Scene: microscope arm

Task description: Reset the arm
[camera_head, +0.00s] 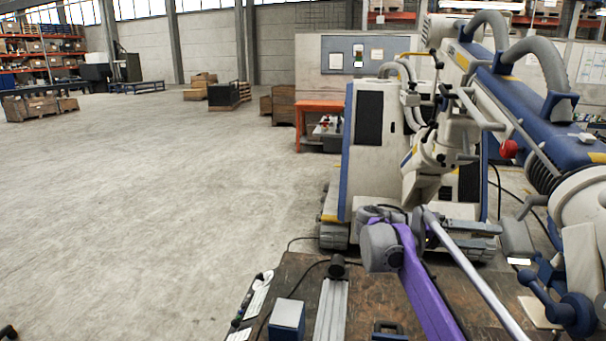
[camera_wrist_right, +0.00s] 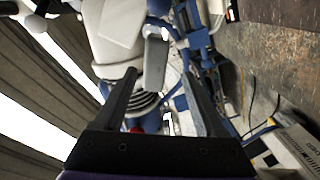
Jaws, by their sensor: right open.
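The microscope stand is a big white and blue machine with a white column body (camera_head: 365,150) and a long blue arm (camera_head: 540,125) reaching to the right edge. A white jointed head with a red knob (camera_head: 508,149) hangs from it. A grey paddle-like handle (camera_head: 515,238) sits low at the right; in the right wrist view it (camera_wrist_right: 155,62) shows between and just beyond the fingertips. My right gripper (camera_head: 494,238) points right toward this handle. In the right wrist view its black fingers (camera_wrist_right: 160,80) are spread; contact cannot be told. My left gripper is out of view.
A worn dark workbench (camera_head: 300,268) fills the bottom centre, with a blue-grey box (camera_head: 287,318) on it. Blue-knobbed parts (camera_head: 572,310) crowd the lower right. An orange table (camera_head: 318,108) stands behind. The concrete floor at left is open.

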